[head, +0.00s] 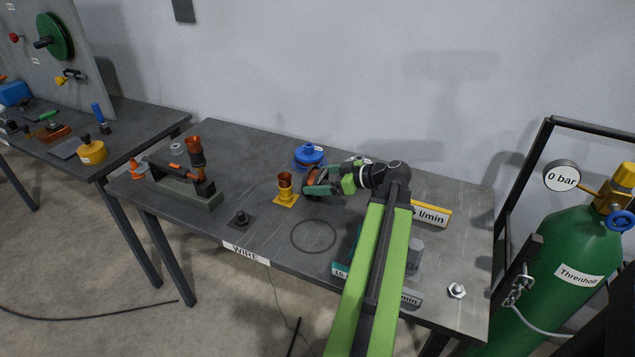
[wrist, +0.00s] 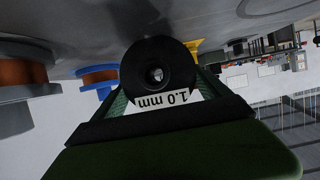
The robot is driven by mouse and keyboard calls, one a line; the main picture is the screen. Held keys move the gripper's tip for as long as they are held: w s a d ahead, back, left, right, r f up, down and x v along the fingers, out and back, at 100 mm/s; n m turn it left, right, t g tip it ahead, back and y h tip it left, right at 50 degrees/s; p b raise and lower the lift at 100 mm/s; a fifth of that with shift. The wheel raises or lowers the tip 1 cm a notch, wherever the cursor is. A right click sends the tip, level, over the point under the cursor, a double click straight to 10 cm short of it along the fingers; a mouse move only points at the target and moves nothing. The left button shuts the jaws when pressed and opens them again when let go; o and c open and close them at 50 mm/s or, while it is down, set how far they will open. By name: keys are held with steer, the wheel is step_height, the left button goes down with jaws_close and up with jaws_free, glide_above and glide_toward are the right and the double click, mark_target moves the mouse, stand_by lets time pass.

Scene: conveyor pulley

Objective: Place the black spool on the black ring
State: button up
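The black spool (head: 312,180), with copper wire between dark flanges, sits between the fingers of my gripper (head: 325,184) in the head view. In the wrist view, its round black end with a centre hole (wrist: 158,72) and a white "1.0 mm" label fill the space between both fingers (wrist: 160,97). My gripper is shut on it. The exact gap under the spool cannot be told. The black ring (head: 313,235) is a thin dark circle on the grey table (head: 240,140), empty, in front of my gripper.
A blue spool (head: 309,157) stands behind my gripper. A grey spool (wrist: 25,85) is near in the wrist view.

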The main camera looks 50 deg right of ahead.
mark_target(322, 172)
steer(key=c, duration=1.2)
steer(key=shift+c, duration=0.2)
steer(key=shift+r+p, duration=0.55)
steer(key=r+p, duration=0.4)
steer(key=shift+s+d, duration=0.1)
steer(key=shift+s, duration=0.15)
steer(key=r+p+v, duration=0.1)
steer(key=p+v, duration=0.5)
steer(key=v, duration=0.6)
